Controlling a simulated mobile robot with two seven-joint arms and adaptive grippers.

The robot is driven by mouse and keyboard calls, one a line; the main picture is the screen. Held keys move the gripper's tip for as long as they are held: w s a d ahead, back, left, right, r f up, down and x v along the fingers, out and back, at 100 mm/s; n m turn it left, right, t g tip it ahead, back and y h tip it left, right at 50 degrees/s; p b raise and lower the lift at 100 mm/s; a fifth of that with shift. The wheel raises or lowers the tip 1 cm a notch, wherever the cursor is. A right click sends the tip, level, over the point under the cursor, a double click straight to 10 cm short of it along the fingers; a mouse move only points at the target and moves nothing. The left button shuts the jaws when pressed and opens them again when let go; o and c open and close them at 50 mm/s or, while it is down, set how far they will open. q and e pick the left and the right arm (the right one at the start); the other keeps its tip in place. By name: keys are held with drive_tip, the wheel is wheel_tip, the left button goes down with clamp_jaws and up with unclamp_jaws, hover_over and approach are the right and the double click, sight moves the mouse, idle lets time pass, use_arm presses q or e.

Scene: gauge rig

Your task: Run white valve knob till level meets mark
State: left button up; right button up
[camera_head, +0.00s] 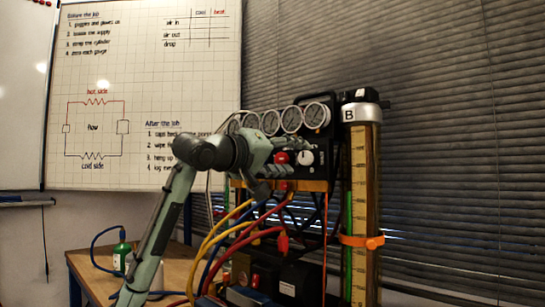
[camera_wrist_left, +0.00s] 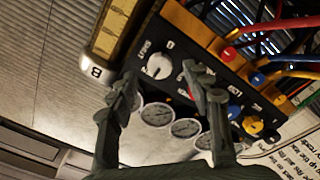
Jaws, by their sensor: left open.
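The white valve knob (camera_head: 306,158) is on the front of a dark panel at the rig's right. It also shows in the left wrist view (camera_wrist_left: 158,66), between and beyond my fingertips. My left gripper (camera_head: 297,156) is open in front of the panel, its fingers (camera_wrist_left: 161,80) spread on either side of the knob. I cannot tell whether they touch it. The gauge column marked B (camera_head: 361,113) stands upright right of the panel, with a yellow scale and a green strip along its left side. An orange band (camera_head: 362,241) crosses its lower part. My right gripper is not in view.
Round dial gauges (camera_head: 291,119) line the top of the rig. A red knob (camera_head: 282,157) sits left of the white one. Coloured hoses (camera_head: 240,225) hang below the panel. A green bottle (camera_head: 122,252) stands on the wooden bench (camera_head: 88,268) at left.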

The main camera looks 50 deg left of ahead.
use_arm(q)
drive_tip(key=s+d, duration=0.1)
drive_tip(key=s, duration=0.8)
drive_tip(key=shift+s, duration=0.1)
idle(7.0)
